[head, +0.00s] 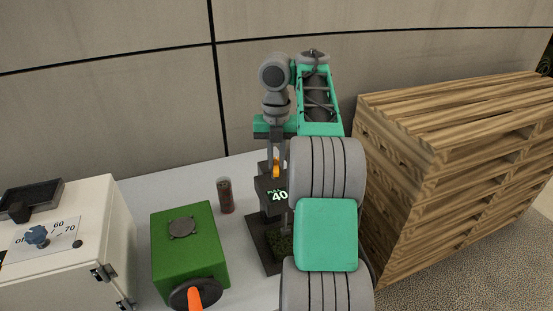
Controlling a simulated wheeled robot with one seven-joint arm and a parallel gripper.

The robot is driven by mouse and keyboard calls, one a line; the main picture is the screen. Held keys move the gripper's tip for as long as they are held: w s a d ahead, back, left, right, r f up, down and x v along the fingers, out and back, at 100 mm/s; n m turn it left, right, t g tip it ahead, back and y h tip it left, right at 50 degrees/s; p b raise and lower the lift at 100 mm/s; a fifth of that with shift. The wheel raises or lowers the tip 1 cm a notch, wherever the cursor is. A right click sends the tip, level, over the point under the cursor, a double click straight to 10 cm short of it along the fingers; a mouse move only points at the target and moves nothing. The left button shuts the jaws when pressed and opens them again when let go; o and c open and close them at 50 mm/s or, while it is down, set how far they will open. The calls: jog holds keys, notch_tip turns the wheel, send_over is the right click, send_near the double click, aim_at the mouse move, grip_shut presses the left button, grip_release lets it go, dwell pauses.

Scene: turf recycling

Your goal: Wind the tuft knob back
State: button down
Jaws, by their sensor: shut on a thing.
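A dark tuft tester (263,190) stands on the table, with a small display reading 40 on its front. An orange knob (276,170) sits at its top. My gripper (276,162) points down from above with its fingers on either side of the orange knob, shut on it. A piece of green turf (281,243) lies on the tester's dark base (262,246). My arm hides the tester's right side and part of the turf.
A green box (190,255) with an orange-handled dial stands to the left, and a brown cylinder (225,195) stands behind it. A white cabinet (75,265) with a blue knob is at far left. Stacked wooden pallets (455,165) are on the right.

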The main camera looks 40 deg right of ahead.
aim_at(275, 163)
jog(key=shift+a+n, duration=0.1)
jog(key=shift+n, duration=2.1)
jog(key=c, duration=1.4)
grip_release()
jog(key=shift+r, duration=0.1)
notch_tip(275, 163, up, 8)
jog(key=p, duration=0.6)
jog(key=shift+f+p, duration=0.2)
jog(key=shift+p, duration=0.15)
